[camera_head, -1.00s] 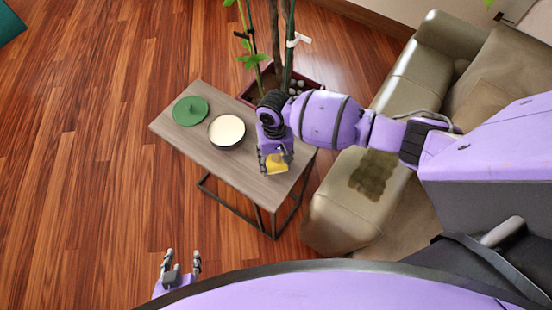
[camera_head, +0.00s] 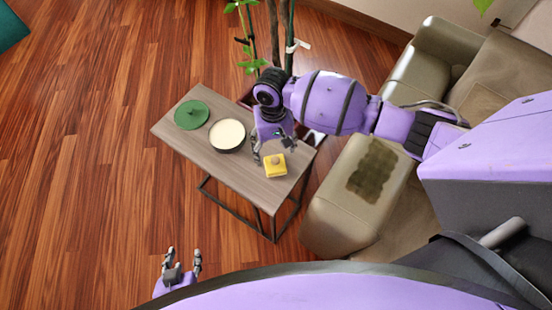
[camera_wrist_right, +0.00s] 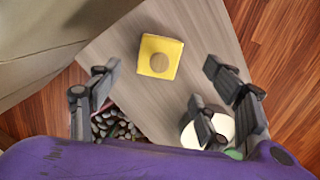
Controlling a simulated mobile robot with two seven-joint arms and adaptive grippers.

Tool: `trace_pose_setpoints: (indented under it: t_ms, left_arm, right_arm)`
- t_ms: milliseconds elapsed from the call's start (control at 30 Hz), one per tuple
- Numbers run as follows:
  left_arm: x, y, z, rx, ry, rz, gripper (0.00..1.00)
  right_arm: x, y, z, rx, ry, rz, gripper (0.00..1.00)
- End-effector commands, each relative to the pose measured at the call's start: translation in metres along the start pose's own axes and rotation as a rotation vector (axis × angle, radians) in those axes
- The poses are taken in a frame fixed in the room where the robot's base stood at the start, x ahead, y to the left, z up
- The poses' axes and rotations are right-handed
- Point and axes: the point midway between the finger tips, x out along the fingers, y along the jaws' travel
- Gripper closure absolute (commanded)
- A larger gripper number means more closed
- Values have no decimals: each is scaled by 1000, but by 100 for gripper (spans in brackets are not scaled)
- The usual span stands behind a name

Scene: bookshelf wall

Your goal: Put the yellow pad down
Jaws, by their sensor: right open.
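The yellow pad (camera_head: 275,165) lies on the small grey wooden table (camera_head: 225,172), near its right end in the head view. It has a round tan spot on top. In the right wrist view the yellow pad (camera_wrist_right: 160,57) lies on the tabletop beyond the fingertips, clear of them. My right gripper (camera_head: 272,155) is open and empty just above and behind the pad; its spread fingers also show in the right wrist view (camera_wrist_right: 165,85). My left gripper (camera_head: 183,256) is open and empty at the bottom left, over the floor and away from the table.
A green round lid (camera_head: 191,114) and a dark bowl with cream-coloured contents (camera_head: 227,135) stand on the table left of the pad. A potted plant (camera_head: 246,35) stands behind the table. A beige sofa (camera_head: 345,220) with a dark stain is close on the right.

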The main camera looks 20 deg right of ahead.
Motion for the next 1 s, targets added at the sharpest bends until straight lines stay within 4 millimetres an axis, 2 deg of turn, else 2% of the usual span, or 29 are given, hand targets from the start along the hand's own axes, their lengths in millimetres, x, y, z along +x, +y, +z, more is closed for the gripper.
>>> trace_pose_setpoints:
  t_ms: [33, 100, 300, 1000]
  left_arm:
    - [-1, 0, -2, -1, 1, 0, 60]
    - [-2, 0, -1, -2, -1, 0, 60]
    - [-4, 0, 1, -3, -6, 0, 60]
    - [-1, 0, -6, 7, 5, 4, 60]
  right_arm:
    - [-12, 0, -1, -1, 5, -1, 29]
    - [-23, 0, -1, 0, 5, -1, 29]
    - [-38, 0, 0, 0, 0, 1, 29]
    - [-40, 0, 0, 0, -1, 1, 29]
